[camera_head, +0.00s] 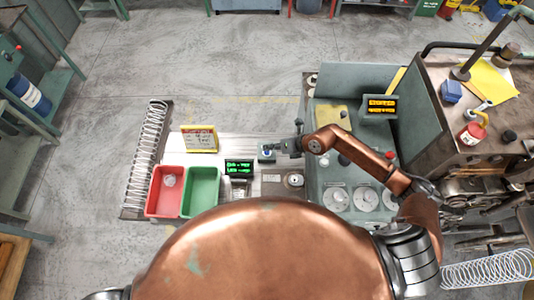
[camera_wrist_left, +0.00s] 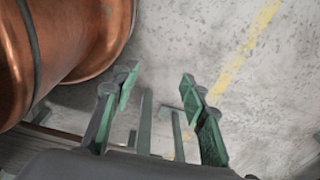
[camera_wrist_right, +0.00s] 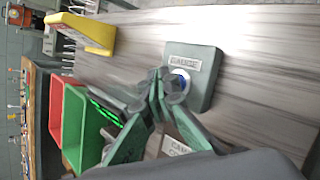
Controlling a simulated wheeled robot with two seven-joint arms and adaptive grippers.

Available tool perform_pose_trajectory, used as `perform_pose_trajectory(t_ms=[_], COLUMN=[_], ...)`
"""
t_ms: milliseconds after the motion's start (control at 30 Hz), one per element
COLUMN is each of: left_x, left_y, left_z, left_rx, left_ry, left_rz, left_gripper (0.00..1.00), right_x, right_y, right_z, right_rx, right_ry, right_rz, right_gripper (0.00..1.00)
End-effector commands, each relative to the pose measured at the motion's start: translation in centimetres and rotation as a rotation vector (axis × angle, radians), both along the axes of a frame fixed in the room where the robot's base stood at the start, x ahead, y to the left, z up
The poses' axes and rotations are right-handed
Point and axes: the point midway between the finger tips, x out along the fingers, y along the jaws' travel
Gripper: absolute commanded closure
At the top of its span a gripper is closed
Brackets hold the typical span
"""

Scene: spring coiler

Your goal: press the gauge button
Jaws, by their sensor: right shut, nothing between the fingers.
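The gauge button unit is a small grey-green box (camera_wrist_right: 196,68) with a label plate and a blue button (camera_wrist_right: 184,77). In the head view the box (camera_head: 266,154) sits on the pale bench top, right of the green display. My right gripper (camera_wrist_right: 167,84) is shut and empty, its tips at the near edge of the blue button and partly covering it. I cannot tell whether they touch it. In the head view the right gripper (camera_head: 287,147) reaches in from the right beside the box. My left gripper (camera_wrist_left: 158,84) is open and empty over the floor.
A red bin (camera_head: 164,205) and a green bin (camera_head: 201,206) stand at the left of the bench. A green-lit display (camera_head: 239,166) and a yellow-framed sign (camera_head: 200,139) are nearby. A long spring (camera_head: 148,150) lies at the far left. The coiler machine (camera_head: 335,170) is at right.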

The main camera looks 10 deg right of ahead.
Motion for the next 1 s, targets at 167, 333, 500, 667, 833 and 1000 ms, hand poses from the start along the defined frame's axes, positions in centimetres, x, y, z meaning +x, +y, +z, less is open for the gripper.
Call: perform_pose_trajectory(t_ms=[167,333,500,667,833,1000], left_x=[1.1,1.9,1.8,1.6,1.2,1.1], left_y=[0.0,-0.1,-0.1,0.0,0.0,0.0], left_z=[0.0,0.1,0.1,0.1,0.0,0.0], left_rx=[0.0,-0.002,-0.002,-0.001,-0.001,-0.001], left_ry=[-0.013,-0.025,-0.024,-0.021,-0.016,-0.015], left_rz=[-0.003,-0.005,-0.005,-0.004,-0.002,-0.002], left_gripper=[0.6,0.6,0.6,0.6,0.6,0.6], right_x=[0.0,0.0,0.0,0.0,0.0,0.0], right_y=[0.0,0.0,0.0,0.0,0.0,0.0], right_z=[-0.1,-0.1,-0.1,-0.1,-0.1,-0.1], right_rx=[0.0,0.0,0.0,0.0,0.0,0.0], right_ry=[0.0,0.0,0.0,-0.001,-0.001,-0.001], right_rz=[0.0,0.0,0.0,0.001,0.001,0.001], right_gripper=[1.0,1.0,1.0,1.0,1.0,1.0])
